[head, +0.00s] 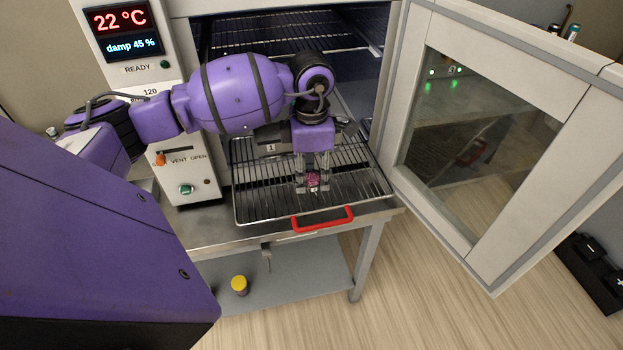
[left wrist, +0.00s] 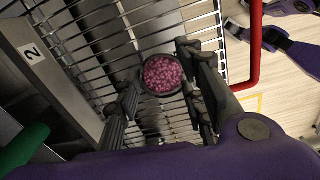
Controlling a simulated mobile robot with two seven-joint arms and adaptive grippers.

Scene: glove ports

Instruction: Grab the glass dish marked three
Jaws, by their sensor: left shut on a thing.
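A small round dish (head: 313,181) with pink granular contents is at the front part of the pulled-out wire rack. It also shows in the left wrist view (left wrist: 162,75), with a dark rim. No number is readable on it. My left gripper (head: 313,187) points down over the rack and is shut on the dish, one finger on each side. In the left wrist view the fingers (left wrist: 160,72) flank it. I cannot tell whether the dish touches the rack wires.
The wire rack (head: 256,207) has a red front handle (head: 322,219). The glazed cabinet door (head: 490,140) stands open at the right. A control panel (head: 187,187) is at the left. A yellow-topped jar (head: 239,285) stands on the lower shelf. A "2" label (left wrist: 32,52) shows beside the rack.

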